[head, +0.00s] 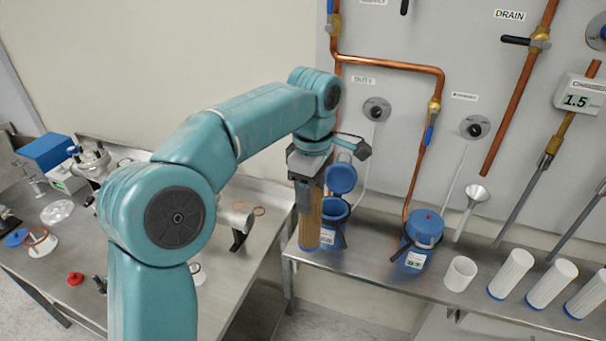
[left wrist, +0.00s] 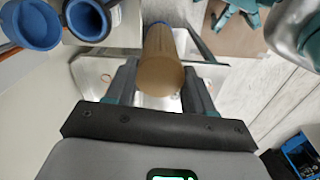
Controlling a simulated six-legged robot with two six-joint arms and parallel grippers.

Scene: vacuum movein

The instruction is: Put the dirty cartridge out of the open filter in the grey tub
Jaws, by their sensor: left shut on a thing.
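The dirty cartridge (head: 310,224) is a brown cylinder hanging upright below my left gripper (head: 307,192). It also shows between the two fingers in the left wrist view (left wrist: 162,62). My left gripper is shut on its upper part. The open filter (head: 333,210) is a blue housing just right of and behind the cartridge, partly hidden by it. Its blue lid (head: 342,178) is swung up. In the left wrist view the housing (left wrist: 88,20) stands open at the upper left, apart from the cartridge. I cannot make out the grey tub. My right gripper is not in view.
A closed blue filter (head: 422,235) stands further right on the steel shelf (head: 385,262). Copper pipes (head: 420,160) run down the wall. A cluttered steel bench (head: 60,258) lies left.

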